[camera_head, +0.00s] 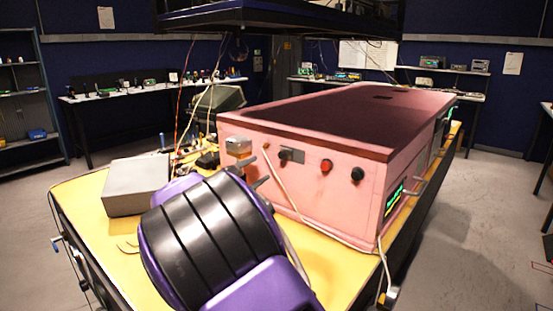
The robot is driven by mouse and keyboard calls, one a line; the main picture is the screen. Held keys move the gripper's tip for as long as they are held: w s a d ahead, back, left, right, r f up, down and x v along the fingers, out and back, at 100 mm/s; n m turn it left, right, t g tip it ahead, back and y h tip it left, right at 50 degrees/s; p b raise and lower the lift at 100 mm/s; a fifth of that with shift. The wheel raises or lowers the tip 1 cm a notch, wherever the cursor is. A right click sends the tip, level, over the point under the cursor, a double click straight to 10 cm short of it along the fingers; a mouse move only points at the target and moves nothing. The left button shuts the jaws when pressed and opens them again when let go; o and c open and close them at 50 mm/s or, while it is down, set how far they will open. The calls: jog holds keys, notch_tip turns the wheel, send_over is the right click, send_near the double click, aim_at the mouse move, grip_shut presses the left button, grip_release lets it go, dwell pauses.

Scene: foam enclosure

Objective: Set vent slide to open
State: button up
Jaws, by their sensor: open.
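The pink foam enclosure (330,190) sits on the yellow table, its front face toward me. On that face a small grey plate with a dark knob (292,155) looks like the vent slide. I cannot tell its setting at this size. My purple and black arm fills the lower middle of the view. My gripper (256,172) shows just past the arm as two small dark fingers, apart and empty, left of the grey plate. The arm hides most of the gripper and the lower left of the front face.
A red button (326,166) and a black knob (357,174) sit right of the plate. A pale cable (285,190) runs down the front face. A grey box (138,186) stands at the left on the yellow table (85,205). A dark frame (280,15) hangs overhead.

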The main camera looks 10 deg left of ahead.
aim_at(281, 156)
jog(key=x, duration=1)
jog(key=shift+w, duration=0.2)
grip_shut()
dwell(1.0)
